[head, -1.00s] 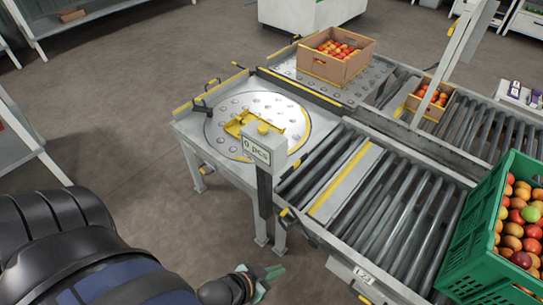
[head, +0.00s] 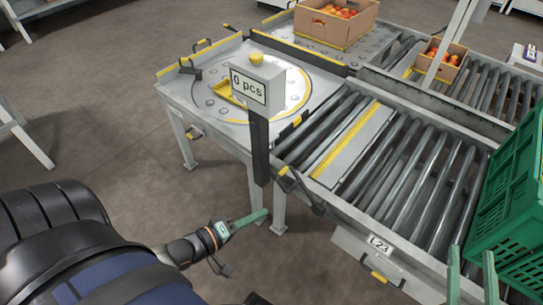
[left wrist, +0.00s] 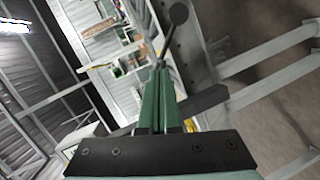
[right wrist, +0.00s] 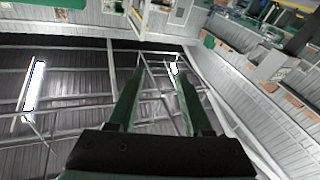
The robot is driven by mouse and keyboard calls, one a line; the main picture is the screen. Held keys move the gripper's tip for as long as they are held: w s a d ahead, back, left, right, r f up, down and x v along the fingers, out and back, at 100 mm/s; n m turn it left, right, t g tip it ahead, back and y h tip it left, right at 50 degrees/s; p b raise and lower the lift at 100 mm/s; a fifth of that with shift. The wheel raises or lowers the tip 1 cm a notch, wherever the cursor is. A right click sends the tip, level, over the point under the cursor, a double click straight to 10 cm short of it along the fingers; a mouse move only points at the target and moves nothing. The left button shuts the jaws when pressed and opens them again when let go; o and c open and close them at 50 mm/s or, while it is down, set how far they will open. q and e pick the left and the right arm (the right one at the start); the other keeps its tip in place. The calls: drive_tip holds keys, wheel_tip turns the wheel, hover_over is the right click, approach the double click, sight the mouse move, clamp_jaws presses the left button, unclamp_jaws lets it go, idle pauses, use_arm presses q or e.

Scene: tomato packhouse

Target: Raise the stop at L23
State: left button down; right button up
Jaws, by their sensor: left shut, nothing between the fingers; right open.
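A white L23 label (head: 380,245) is on the near side of the roller conveyor. A handle with a yellow grip (head: 380,278) hangs below it. A dark lever (head: 300,190) stands on the near rail, left of the label. A pale plate with a yellow stripe (head: 345,145) lies across the rollers; I cannot tell if it is the stop. My left gripper (head: 266,214) is shut and empty, left of the lever. In the left wrist view, a dark knobbed rod (left wrist: 178,15) appears just beyond its fingertips. My right gripper (head: 472,262) is open and empty, before the green crate.
The green crate (head: 515,215) stands on the rollers at right. Cardboard boxes of tomatoes (head: 336,28) are at the back.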

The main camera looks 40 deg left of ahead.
use_arm(q)
drive_tip(key=w+a+f+n+t+b, duration=0.1)
drive_tip(key=a+f+n+t+b, duration=0.1)
drive_tip(key=a+n+b, duration=0.3)
drive_tip(key=w+a+f+n+t+b, duration=0.2)
drive_tip(key=a+n+b, duration=0.3)
drive_tip(key=b, duration=0.1)
drive_tip(key=shift+w+a+h, duration=0.3)
drive_tip(key=shift+a+h, duration=0.05)
drive_tip(key=shift+h, duration=0.05)
use_arm(e)
drive_tip(key=s+a+r+n+t+y, duration=0.2)
drive_tip(key=s+r+n+y, duration=0.3)
drive_tip(key=y, duration=0.4)
drive_tip(key=shift+s+n+t, duration=0.6)
drive_tip(key=shift+s+n, duration=0.1)
drive_tip(key=shift+s, duration=0.4)
use_arm(q)
drive_tip(key=shift+w, duration=0.1)
drive_tip(key=w+d+r+b, duration=0.3)
drive_tip(key=w+d, duration=0.3)
drive_tip(key=w, duration=0.3)
drive_tip(key=shift+r, duration=0.25)
use_arm(e)
drive_tip(key=f, duration=0.3)
drive_tip(key=shift+w+a+f, duration=0.1)
drive_tip(key=shift+a+f, duration=0.05)
drive_tip(key=shift+a, duration=0.05)
use_arm(q)
drive_tip(key=shift+d, duration=0.1)
